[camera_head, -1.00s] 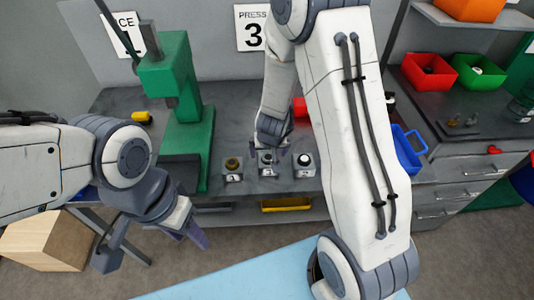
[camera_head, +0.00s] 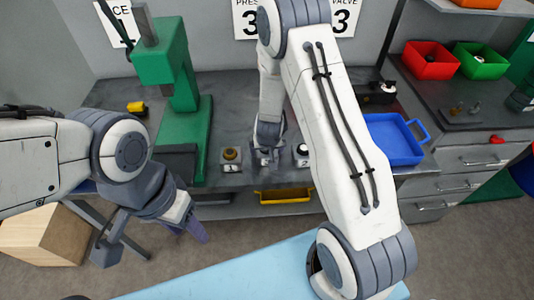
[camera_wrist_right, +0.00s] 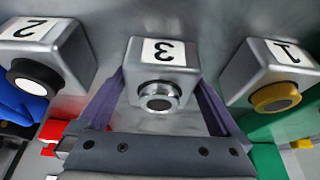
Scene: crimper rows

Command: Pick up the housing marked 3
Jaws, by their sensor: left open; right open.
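The housing marked 3 (camera_wrist_right: 157,72) is a grey metal block with a white label and a silver round knob. It stands between the two fingers of my open right gripper (camera_wrist_right: 162,82), one finger along each side; I cannot tell if they touch it. In the head view my right gripper (camera_head: 266,154) mostly hides this housing. The housing marked 1 (camera_head: 231,160), with a brass-yellow knob, stands left of it there. The housing marked 2 (camera_head: 301,154), with a black knob, stands to its right. My left gripper (camera_head: 150,238) is open and empty, in front of the bench.
The green press (camera_head: 180,100) stands left of the row. A blue tray (camera_head: 398,140) lies to the right, partly behind my right arm. A yellow bin (camera_head: 285,196) sits below the bench edge. Red (camera_head: 430,62) and green (camera_head: 480,62) bins stand at the back right.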

